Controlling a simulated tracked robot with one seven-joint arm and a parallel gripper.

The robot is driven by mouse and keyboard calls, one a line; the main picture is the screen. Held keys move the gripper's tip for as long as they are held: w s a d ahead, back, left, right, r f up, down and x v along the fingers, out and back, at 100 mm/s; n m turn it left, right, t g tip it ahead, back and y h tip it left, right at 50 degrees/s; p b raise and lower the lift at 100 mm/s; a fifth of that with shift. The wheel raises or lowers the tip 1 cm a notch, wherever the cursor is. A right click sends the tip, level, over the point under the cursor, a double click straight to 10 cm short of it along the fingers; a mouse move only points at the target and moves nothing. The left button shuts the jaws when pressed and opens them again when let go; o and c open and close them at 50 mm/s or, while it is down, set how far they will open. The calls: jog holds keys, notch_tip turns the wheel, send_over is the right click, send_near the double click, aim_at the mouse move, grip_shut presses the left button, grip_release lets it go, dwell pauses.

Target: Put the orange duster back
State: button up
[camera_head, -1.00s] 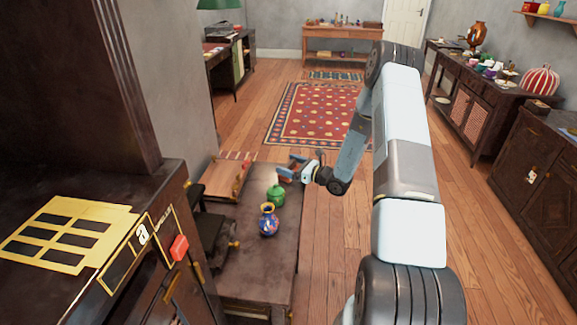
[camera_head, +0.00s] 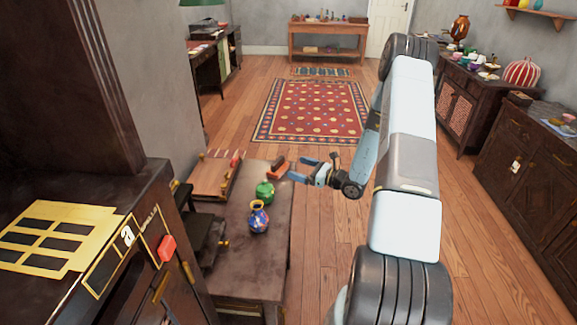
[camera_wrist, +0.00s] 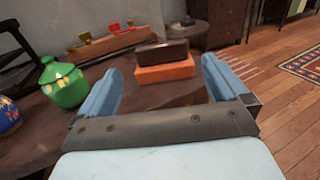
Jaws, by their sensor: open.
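The orange duster (camera_head: 278,168), an orange block with a dark brown top, lies on the dark table (camera_head: 262,265) near its far right corner. In the wrist view the duster (camera_wrist: 165,72) sits ahead, between the lines of the two blue fingers. My gripper (camera_head: 299,168) is open and empty, just right of the duster. In the wrist view the fingers (camera_wrist: 162,75) appear apart from the duster, with bare tabletop between.
A green lidded jar (camera_head: 265,191) and a blue patterned vase (camera_head: 258,217) stand on the table. A wooden rack (camera_head: 214,176) with small coloured pieces is at its far left. A dark cabinet (camera_head: 110,235) is nearby at left. Floor right of the table is clear.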

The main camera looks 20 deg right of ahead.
jog(key=s+a+r+n+g, duration=0.4)
jog(key=s+r+n, duration=0.1)
jog(key=r, duration=0.3)
jog(key=s+a+r+n+g+h, duration=0.1)
jog(key=s+a+r+n+g, duration=0.35)
jog(key=r, duration=0.25)
jog(key=s+a+r+n+g, duration=0.35)
jog(key=s+r+n, duration=0.25)
jog(key=r, duration=0.2)
jog(key=s+d+r+n+t+h, duration=0.2)
jog(key=s+r+n+h, duration=0.3)
jog(key=s, duration=0.5)
jog(key=s+d+r+n+t+h, duration=0.2)
jog(key=s+r+n+h, duration=0.4)
jog(key=s+r, duration=0.4)
jog(key=shift+s+d+t+h, duration=0.35)
jog(key=shift+s+t+h, duration=0.05)
jog(key=shift+s, duration=0.3)
